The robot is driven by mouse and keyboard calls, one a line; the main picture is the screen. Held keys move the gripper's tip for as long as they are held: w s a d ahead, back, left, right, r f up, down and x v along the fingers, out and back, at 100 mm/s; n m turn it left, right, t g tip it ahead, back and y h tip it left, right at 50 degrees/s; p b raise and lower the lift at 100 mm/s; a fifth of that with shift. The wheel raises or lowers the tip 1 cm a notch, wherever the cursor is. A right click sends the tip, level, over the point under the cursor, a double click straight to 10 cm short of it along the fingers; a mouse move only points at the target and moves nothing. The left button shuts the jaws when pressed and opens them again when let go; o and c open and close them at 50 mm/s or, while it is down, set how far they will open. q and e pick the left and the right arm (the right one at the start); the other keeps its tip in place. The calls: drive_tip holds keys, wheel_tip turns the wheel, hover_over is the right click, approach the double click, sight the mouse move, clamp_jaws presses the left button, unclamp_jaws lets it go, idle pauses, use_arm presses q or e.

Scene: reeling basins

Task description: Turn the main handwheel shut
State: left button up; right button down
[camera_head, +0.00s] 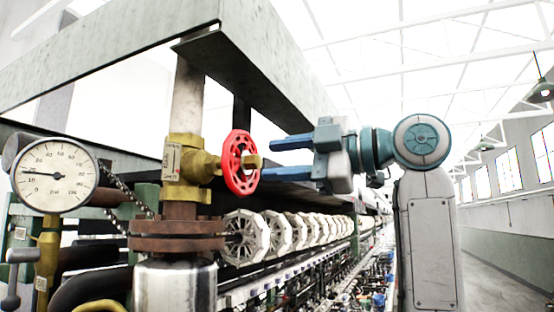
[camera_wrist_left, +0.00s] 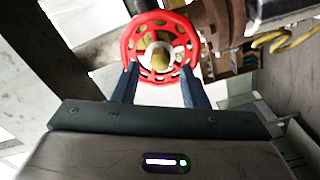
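The red handwheel (camera_head: 239,162) stands upright on the right side of a brass valve (camera_head: 187,160) on a vertical pipe. It has holes around its rim and a brass hub. My left gripper (camera_head: 268,158) is open and level with the wheel, its two blue fingers pointing at the wheel's face. In the left wrist view the handwheel (camera_wrist_left: 160,22) is straight ahead, and the fingertips (camera_wrist_left: 160,67) lie over its lower rim on either side of the hub. Whether they touch the wheel is unclear. My right gripper is not in view.
A round pressure gauge (camera_head: 55,175) stands left of the valve, its needle pointing left. A rusty flange (camera_head: 178,235) is below the valve. A grey beam (camera_head: 245,65) runs overhead. White reels (camera_head: 245,238) line the machine behind. The aisle (camera_head: 500,255) at right is clear.

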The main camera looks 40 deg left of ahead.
sight(260, 162)
use_arm(q)
drive_tip(key=n, duration=0.4)
drive_tip(key=shift+a, duration=0.35)
drive_tip(key=n, duration=0.4)
drive_tip(key=shift+d, duration=0.2)
drive_tip(key=n, duration=0.3)
drive_tip(key=shift+a, duration=0.1)
drive_tip(key=n, duration=0.3)
drive_tip(key=shift+x, duration=1.65)
drive_tip(key=c, duration=0.8)
drive_tip(key=m, duration=0.4)
drive_tip(key=shift+m, duration=0.4)
drive_tip(key=shift+c, duration=0.3)
drive_tip(key=m, duration=0.5)
drive_tip(key=o, duration=0.9)
drive_tip(key=shift+c, duration=0.2)
drive_tip(key=shift+d, duration=0.2)
